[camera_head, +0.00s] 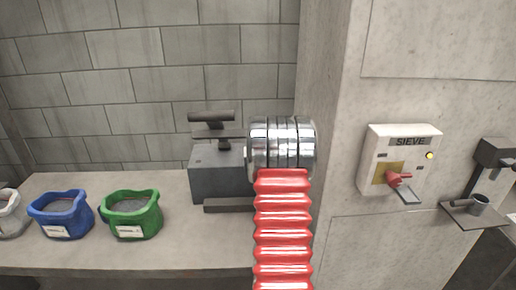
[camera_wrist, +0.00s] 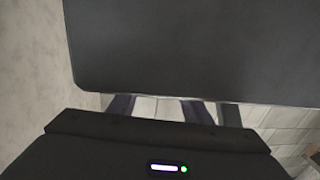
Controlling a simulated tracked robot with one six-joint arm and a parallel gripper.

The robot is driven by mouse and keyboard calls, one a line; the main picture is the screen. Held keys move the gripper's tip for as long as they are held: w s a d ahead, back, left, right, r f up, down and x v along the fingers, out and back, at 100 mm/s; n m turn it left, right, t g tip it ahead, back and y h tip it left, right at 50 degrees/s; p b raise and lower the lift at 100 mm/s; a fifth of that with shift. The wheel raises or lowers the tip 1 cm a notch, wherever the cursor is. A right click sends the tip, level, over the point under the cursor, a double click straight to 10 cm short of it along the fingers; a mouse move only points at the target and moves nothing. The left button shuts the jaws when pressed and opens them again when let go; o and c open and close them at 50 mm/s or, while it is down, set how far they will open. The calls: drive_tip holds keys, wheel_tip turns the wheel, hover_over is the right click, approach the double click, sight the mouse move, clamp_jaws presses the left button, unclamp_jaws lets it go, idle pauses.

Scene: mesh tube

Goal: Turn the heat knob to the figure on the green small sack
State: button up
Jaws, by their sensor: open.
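The green small sack (camera_head: 131,215) stands open-topped on the bench at the left in the head view. It holds a grey fill and has a white label on its front; the figure there is too small to read. I cannot see a heat knob in either view. My arm, with red bellows and chrome rings, rises in the middle of the head view and ends in a dark grey block right of the sack. My gripper (camera_wrist: 170,108) shows in the wrist view as dark fingers set apart, open, with nothing seen between them. Dark panels hide much of it.
A blue sack (camera_head: 62,216) and a partly cut-off white sack (camera_head: 9,214) stand left of the green one on the bench (camera_head: 190,252). A SIEVE box (camera_head: 403,150) with a red handle hangs on the right wall, beside a small shelf (camera_head: 470,214) holding a grey cup.

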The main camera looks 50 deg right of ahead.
drive_tip(key=shift+s+a, duration=0.1)
drive_tip(key=v, duration=1.3)
drive_tip(key=shift+s+a, duration=0.2)
idle(0.3)
